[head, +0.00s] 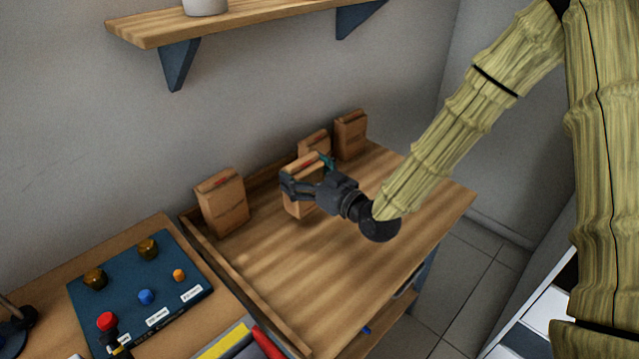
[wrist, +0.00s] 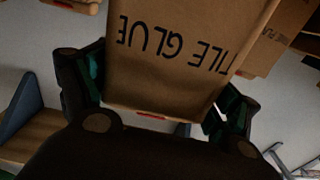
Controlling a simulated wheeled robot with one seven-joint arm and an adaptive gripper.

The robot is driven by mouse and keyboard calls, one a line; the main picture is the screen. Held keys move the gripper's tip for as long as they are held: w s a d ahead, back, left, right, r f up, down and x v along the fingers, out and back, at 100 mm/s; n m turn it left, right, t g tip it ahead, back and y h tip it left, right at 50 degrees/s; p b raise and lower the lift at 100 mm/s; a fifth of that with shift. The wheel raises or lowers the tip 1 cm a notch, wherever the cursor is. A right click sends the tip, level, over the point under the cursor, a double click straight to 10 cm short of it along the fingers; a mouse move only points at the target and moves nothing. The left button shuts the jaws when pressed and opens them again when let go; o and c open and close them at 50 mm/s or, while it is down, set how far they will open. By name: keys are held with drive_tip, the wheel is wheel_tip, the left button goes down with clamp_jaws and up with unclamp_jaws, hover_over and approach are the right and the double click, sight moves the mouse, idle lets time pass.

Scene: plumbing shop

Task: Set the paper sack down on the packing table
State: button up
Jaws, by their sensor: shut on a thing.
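My gripper (head: 306,180) is shut on a brown paper sack (head: 297,206) over the back part of the wooden packing table (head: 330,255). The sack is upright in the head view; I cannot tell whether its base touches the tabletop. In the wrist view the same sack (wrist: 180,75) fills the middle between my two fingers, with dark "TILE GLUE" lettering upside down. My gripper hides part of the sack in the head view.
Similar sacks stand at the table's back: one at left (head: 222,203), two at right (head: 314,143) (head: 350,134). A low wooden rim runs along the left and back. A blue panel with knobs (head: 140,290) lies left. The front tabletop is clear. A shelf (head: 240,22) hangs above.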

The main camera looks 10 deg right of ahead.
drive_tip(key=w+a+f+p, duration=0.2)
drive_tip(key=w+a+f, duration=0.2)
drive_tip(key=w+a, duration=0.3)
drive_tip(key=shift+w+f+p, duration=0.2)
drive_tip(key=shift+w+p, duration=0.1)
drive_tip(key=shift+w, duration=1.4)
drive_tip(key=shift+f, duration=0.15)
drive_tip(key=o, duration=1.8)
drive_tip(key=shift+f, duration=0.1)
drive_tip(key=shift+s, duration=0.1)
drive_tip(key=shift+r, duration=0.2)
drive_tip(key=b+v, duration=0.2)
drive_tip(key=v, duration=1)
